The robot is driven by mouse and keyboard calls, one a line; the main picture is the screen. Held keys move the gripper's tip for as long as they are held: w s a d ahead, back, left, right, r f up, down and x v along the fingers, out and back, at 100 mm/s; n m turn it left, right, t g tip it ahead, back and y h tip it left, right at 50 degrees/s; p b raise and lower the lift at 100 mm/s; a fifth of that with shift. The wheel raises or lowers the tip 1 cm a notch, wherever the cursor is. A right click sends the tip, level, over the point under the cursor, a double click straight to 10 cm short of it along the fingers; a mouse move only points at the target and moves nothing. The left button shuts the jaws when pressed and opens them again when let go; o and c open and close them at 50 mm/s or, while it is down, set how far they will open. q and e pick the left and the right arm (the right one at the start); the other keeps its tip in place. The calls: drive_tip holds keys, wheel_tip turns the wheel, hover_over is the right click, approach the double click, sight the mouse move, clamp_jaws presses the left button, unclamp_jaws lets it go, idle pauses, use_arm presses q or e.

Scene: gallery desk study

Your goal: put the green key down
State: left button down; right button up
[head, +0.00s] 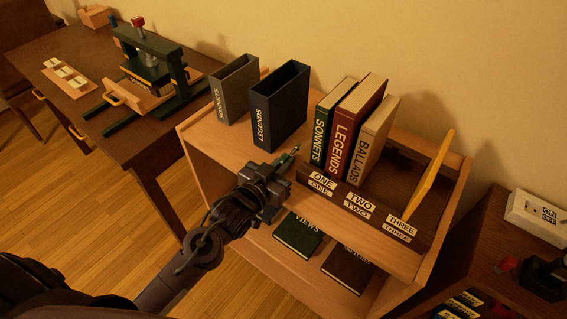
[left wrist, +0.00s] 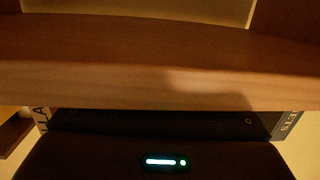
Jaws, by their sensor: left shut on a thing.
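My left gripper (head: 277,168) comes in from the lower left in the head view. It is shut on the green key (head: 289,157), a small thin green piece that sticks out past the fingertips. The gripper is over the front of the shelf unit's top board (head: 221,146), just left of the rack with the label plates. The fingers hide most of the key, and I cannot tell whether it touches the board. In the left wrist view I cannot make out the key. My right gripper is not in view.
The rack (head: 371,211) holds green, red and tan books (head: 345,128) and a leaning yellow board (head: 435,175). Grey (head: 235,90) and navy (head: 280,105) cases stand behind my gripper. Two books (head: 298,236) lie on the shelf below. A desk with a press (head: 148,68) is at left.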

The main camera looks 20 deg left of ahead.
use_arm(q)
drive_tip(key=shift+f, duration=0.15)
drive_tip(key=c, duration=2)
unclamp_jaws()
drive_tip(key=shift+f, duration=0.1)
drive_tip(key=o, duration=0.4)
drive_tip(key=shift+o, duration=0.2)
drive_tip(key=shift+r, duration=0.25)
drive_tip(key=v, duration=1.2)
